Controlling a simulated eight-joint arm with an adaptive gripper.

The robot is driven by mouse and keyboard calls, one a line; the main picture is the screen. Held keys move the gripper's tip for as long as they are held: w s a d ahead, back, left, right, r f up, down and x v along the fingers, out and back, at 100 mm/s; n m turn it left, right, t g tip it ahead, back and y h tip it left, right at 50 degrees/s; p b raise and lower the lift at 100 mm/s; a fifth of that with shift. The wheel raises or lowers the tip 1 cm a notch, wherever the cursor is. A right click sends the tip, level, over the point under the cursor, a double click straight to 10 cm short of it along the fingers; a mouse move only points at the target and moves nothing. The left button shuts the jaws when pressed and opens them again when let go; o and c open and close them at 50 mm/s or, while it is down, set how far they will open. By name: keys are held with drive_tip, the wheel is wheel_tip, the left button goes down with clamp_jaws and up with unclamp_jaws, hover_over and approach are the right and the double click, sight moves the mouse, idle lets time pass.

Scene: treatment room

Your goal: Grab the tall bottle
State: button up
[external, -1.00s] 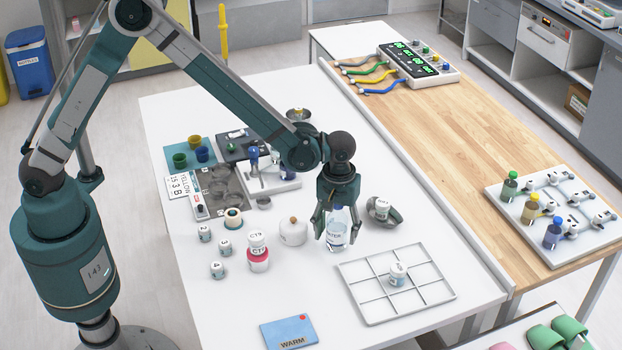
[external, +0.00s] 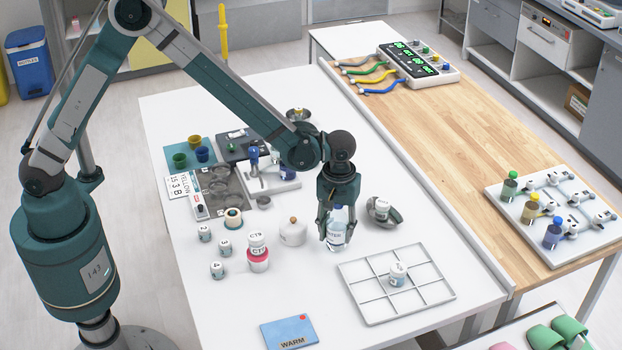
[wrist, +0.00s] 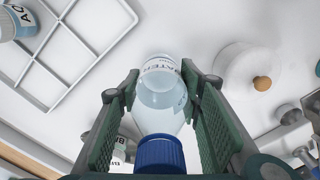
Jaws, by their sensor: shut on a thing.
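The tall bottle (external: 337,232) is clear, with a white label reading "WATER" and a blue cap. It stands upright on the white table (external: 300,312), between the white grid tray and a white round pot. My gripper (external: 337,226) points down over it with a finger on each side. In the wrist view the bottle (wrist: 160,100) lies between the two green ridged finger pads of my gripper (wrist: 160,105), cap nearest the camera. My gripper is shut on the bottle. Its base appears to be on the table.
The white pot (external: 293,232) with a wooden knob is close on the left. A grey dish (external: 393,217) with a jar stands behind right. The front table area is mostly clear.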

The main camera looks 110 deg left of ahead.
wheel_tip(320, 180, up, 10)
drive_tip(key=shift+p, duration=0.3)
idle(0.3)
